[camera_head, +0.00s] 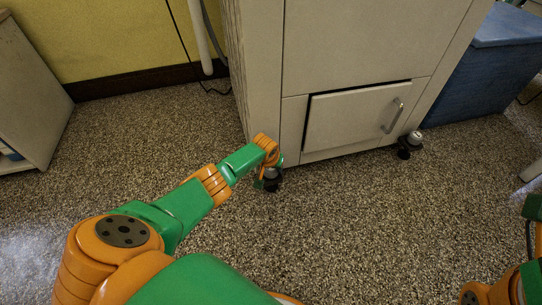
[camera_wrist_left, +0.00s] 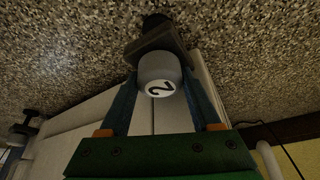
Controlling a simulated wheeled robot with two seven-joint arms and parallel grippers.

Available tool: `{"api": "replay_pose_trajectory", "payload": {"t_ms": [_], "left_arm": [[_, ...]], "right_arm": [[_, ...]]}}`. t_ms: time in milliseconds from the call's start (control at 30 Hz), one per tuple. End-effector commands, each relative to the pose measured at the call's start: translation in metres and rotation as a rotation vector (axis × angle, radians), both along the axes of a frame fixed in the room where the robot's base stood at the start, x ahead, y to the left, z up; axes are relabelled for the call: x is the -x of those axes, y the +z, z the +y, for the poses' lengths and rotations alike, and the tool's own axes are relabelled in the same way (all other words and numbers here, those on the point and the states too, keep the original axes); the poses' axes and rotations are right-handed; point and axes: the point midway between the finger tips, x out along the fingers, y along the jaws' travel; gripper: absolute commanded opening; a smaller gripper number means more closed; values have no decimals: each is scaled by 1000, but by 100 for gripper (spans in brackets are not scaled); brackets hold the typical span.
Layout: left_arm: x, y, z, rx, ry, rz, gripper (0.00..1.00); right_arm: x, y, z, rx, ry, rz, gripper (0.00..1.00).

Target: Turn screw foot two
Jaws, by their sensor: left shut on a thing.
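Screw foot two (camera_wrist_left: 158,78) shows large in the left wrist view as a pale round knob marked "2", with a dark block and foot beyond it. My left gripper (camera_wrist_left: 160,88) has one finger on each side of the knob and is shut on it. In the head view my left gripper (camera_head: 272,175) is low at the near left corner of the pale washer (camera_head: 365,45) and mostly hides this foot. My right gripper is outside the head view; only parts of my right arm show at the right edge.
Another screw foot (camera_head: 410,143), with a pale top and black base, stands at the washer's right corner. A slightly tilted front panel (camera_head: 355,115) with a handle lies between the feet. A blue box (camera_head: 490,80) stands right. The speckled floor in front is clear.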

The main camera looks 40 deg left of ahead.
Motion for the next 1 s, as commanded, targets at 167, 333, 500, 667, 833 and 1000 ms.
{"api": "replay_pose_trajectory", "payload": {"t_ms": [167,333,500,667,833,1000], "left_arm": [[1,0,1,0,-97,1,9],[0,0,1,-1,-161,0,8],[0,0,1,-1,-193,0,8],[0,0,0,-2,-203,1,8],[0,0,0,-2,-203,1,8],[0,0,0,-2,-203,1,78]], "right_arm": [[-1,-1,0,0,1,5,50],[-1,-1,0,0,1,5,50],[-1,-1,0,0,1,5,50],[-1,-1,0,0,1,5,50],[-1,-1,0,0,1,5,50],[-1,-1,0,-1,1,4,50]]}}
